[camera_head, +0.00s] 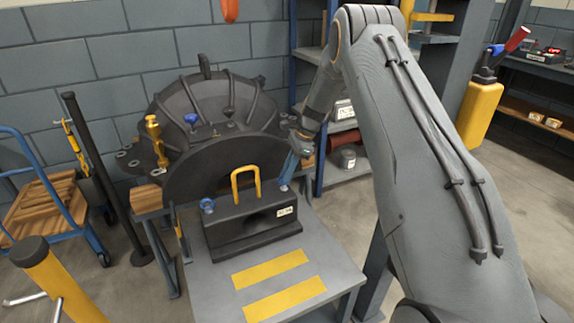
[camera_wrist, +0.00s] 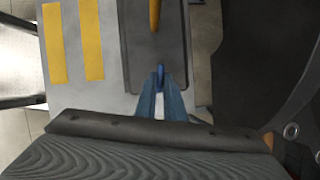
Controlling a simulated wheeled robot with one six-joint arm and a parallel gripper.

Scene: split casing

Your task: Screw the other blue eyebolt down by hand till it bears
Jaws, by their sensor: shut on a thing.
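A dark block (camera_head: 250,222) with a yellow handle (camera_head: 245,184) sits on the grey table. One blue eyebolt (camera_head: 207,205) stands at the block's left end, apart from my gripper. My gripper (camera_head: 289,168) reaches down to the block's right end. In the wrist view its blue fingers (camera_wrist: 160,104) are shut on another blue eyebolt (camera_wrist: 160,76) at the end of the block, in line with the yellow handle. The fingers hide most of this eyebolt, and I cannot see its thread or whether it bears on the block.
A large dark round casing (camera_head: 212,92) stands close behind the block. Yellow stripes (camera_head: 270,270) mark the clear front of the table. A yellow post (camera_head: 50,275) stands front left, a blue trolley (camera_head: 45,180) at left and shelves (camera_head: 345,180) at right.

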